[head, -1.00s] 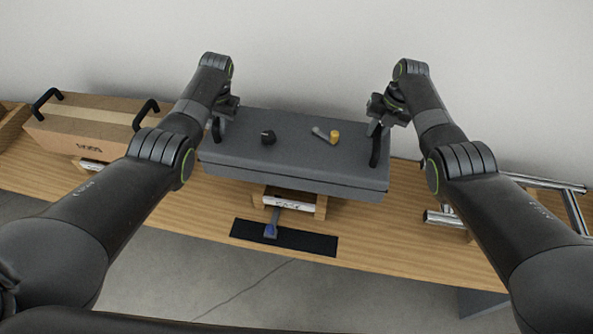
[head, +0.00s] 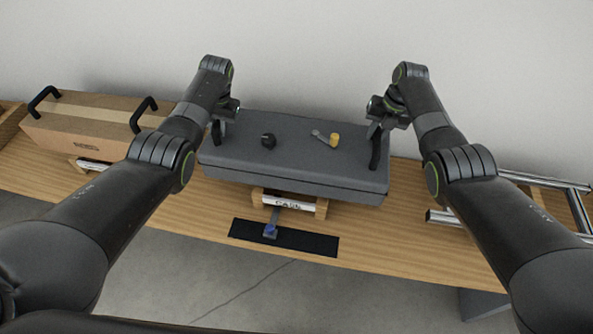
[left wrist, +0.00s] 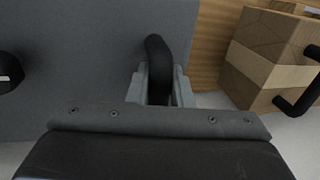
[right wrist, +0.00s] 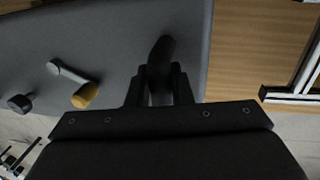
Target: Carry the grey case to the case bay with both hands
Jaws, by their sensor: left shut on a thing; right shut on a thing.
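The grey case (head: 290,165) is in the middle of the head view, over a wooden stand on the bench. A black knob (head: 268,140) and a small grey lever with a yellow end (head: 333,140) are on its lid. My left gripper (head: 218,125) is shut on the case's left black handle, also seen in the left wrist view (left wrist: 158,60). My right gripper (head: 375,130) is shut on the right black handle, also seen in the right wrist view (right wrist: 161,60). The case looks about level. I cannot tell whether it touches the stand.
A brown taped box (head: 90,130) with black handles is on the bench to the left. A chrome tube frame (head: 550,200) is at the right. A labelled stand (head: 285,203) and a black mat (head: 284,239) with a blue-tipped piece are in front of the case.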

